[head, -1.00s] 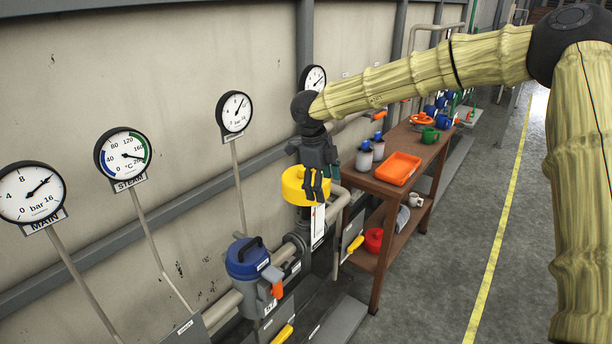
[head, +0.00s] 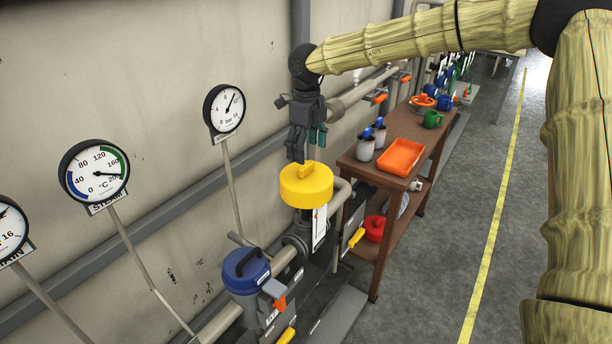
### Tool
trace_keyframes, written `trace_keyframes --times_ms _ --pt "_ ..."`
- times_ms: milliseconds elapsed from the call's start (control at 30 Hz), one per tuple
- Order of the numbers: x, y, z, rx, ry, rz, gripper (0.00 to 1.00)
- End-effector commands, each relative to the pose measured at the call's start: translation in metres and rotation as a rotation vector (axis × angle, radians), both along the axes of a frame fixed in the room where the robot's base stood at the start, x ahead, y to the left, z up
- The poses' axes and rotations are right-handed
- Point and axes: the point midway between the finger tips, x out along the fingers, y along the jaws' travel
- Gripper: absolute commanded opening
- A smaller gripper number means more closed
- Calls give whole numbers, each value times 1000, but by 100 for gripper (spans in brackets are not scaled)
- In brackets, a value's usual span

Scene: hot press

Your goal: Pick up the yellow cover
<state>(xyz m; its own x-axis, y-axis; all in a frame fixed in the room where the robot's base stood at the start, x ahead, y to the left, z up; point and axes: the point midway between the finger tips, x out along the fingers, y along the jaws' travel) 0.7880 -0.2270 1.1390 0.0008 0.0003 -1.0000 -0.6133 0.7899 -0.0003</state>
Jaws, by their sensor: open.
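The yellow cover (head: 306,187) is a round cap with a raised bar handle on top. It sits on a dark fitting on the pipework, left of the brown table. My gripper (head: 298,155) points down just above the cover, slightly to the left of its handle in the picture. Its fingers are open and hold nothing. Whether a fingertip touches the cover cannot be told from this view.
A blue-lidded vessel (head: 246,270) stands in front of the cover. Gauges (head: 95,172) stand along the wall at left. The brown table (head: 384,180) at right carries an orange tray (head: 400,157), bottles and a green mug (head: 432,119). The floor at right is clear.

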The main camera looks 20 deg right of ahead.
Motion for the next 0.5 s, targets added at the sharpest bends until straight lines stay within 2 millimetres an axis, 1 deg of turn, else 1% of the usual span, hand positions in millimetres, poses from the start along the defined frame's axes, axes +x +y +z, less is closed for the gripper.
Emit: trace_keyframes --times_ms 267,500 --pt "1 1 -17 -1 3 2 79" --pt "2 0 -48 -1 2 3 79"
